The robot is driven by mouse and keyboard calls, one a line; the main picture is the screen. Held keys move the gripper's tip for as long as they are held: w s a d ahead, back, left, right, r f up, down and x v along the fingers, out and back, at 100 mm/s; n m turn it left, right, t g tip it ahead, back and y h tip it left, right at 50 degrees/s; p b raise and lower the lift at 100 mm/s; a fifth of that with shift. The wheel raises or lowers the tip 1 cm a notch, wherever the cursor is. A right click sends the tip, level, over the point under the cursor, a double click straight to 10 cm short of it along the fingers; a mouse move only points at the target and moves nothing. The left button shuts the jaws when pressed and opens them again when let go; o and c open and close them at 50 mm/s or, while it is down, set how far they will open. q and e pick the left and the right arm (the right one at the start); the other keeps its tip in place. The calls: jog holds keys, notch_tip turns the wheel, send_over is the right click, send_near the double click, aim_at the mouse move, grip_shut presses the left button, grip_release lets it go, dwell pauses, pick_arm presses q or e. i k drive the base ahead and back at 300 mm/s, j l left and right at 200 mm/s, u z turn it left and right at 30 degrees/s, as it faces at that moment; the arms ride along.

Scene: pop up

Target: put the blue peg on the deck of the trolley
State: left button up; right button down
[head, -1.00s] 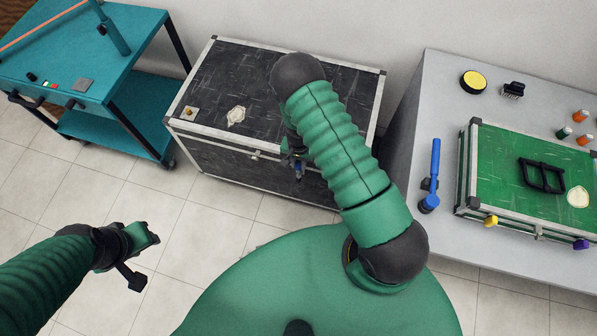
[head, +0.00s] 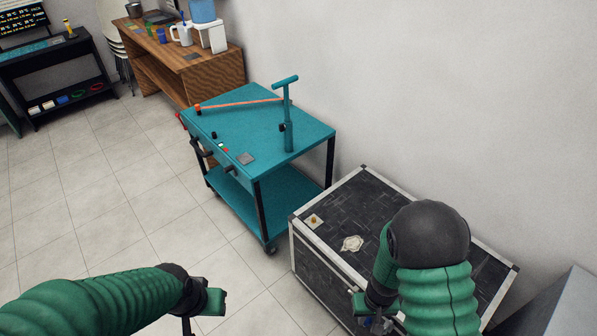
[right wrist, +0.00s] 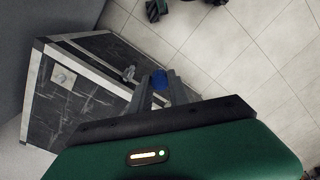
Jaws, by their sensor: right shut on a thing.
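The blue peg (right wrist: 160,80) is between the fingers of my right gripper (right wrist: 161,84) in the right wrist view; only its rounded end shows. In the head view my right gripper (head: 376,323) is low over the front of the black case, partly hidden by my arm. The teal trolley (head: 262,135) stands left of the case, with a flat top and a lower shelf (head: 235,190). My right gripper is apart from it, to its right and nearer me. My left gripper (head: 208,303) is over the floor at the bottom; its fingers do not show clearly.
The trolley top carries an orange bar (head: 240,103), a teal T-handled post (head: 288,115) and a grey plate (head: 246,158). The black case (head: 375,210) has a pale lump (head: 352,243) on its lid. A wooden desk (head: 190,55) stands behind. Floor at left is clear.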

aim_at(229, 118)
jog(key=i+j, duration=0.2)
jog(key=j, duration=0.15)
jog(key=i+j+z, duration=0.1)
jog(key=j, duration=0.25)
jog(key=i+j, duration=0.25)
jog(key=j, duration=0.15)
jog(key=i+j+z, duration=0.1)
jog(key=j, duration=0.25)
jog(key=i+j, duration=0.4)
jog(key=j, duration=0.35)
jog(key=i+j+z, duration=0.1)
jog(key=j, duration=0.3)
jog(key=i, duration=0.1)
